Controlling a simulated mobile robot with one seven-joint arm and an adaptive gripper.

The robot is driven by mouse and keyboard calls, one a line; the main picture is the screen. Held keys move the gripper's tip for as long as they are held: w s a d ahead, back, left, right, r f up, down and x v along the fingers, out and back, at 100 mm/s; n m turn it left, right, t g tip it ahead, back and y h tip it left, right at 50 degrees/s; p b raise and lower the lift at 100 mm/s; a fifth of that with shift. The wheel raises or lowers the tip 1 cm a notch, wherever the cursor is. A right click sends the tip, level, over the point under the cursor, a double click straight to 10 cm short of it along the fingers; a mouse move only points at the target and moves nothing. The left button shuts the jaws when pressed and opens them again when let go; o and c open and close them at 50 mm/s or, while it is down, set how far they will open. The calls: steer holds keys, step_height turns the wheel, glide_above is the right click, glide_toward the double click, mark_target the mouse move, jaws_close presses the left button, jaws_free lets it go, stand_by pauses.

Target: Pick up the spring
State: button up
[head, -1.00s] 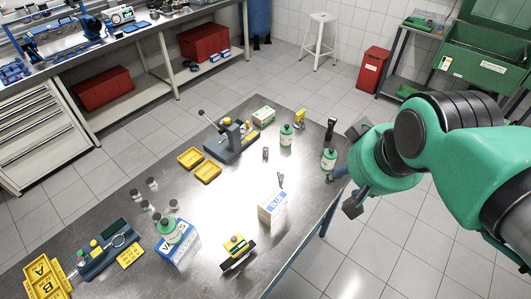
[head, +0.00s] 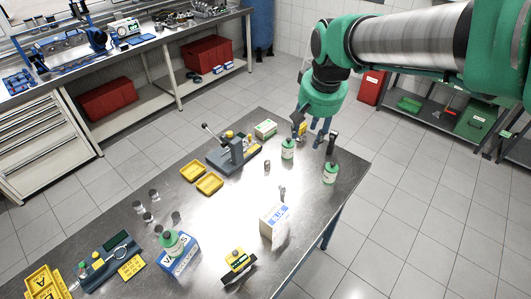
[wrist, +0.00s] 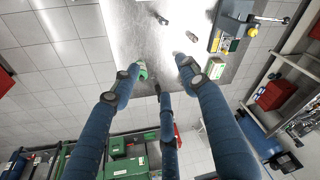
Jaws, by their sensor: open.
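A small dark grey cylinder, which appears to be the spring (head: 267,166), stands on the metal table near the press; its coils are too small to make out. It also shows in the wrist view (wrist: 192,36), near the top centre. My gripper (head: 314,127) is above the table's far right end, behind and to the right of the spring and clear of it. In the wrist view my gripper (wrist: 158,78) has its blue fingers spread with nothing held between them.
Two green bottles (head: 288,149) (head: 330,172) and a dark upright tool (head: 332,141) stand near my gripper. A press (head: 231,152), a green-white box (head: 265,129), yellow trays (head: 209,183) and a white-blue box (head: 273,220) surround the spring. Some bare tabletop lies around it.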

steer(key=w+a+f+g, duration=0.2)
steer(key=w+a+f, duration=0.2)
steer(key=w+f, duration=0.7)
steer(key=g+p, duration=0.1)
steer(key=p, duration=0.1)
glide_above(267, 165)
steer(key=w, duration=0.1)
step_height(267, 165, down, 12)
steer(key=shift+w+m, duration=0.15)
steer(key=shift+m, duration=0.25)
steer(key=shift+d+f, duration=0.1)
steer(key=shift+f, duration=0.15)
steer(key=shift+f+b, duration=0.6)
steer(key=shift+f, duration=3.55)
steer(key=shift+f, duration=0.1)
steer(key=shift+f+b, duration=0.35)
steer(key=shift+f, duration=2.2)
jaws_close()
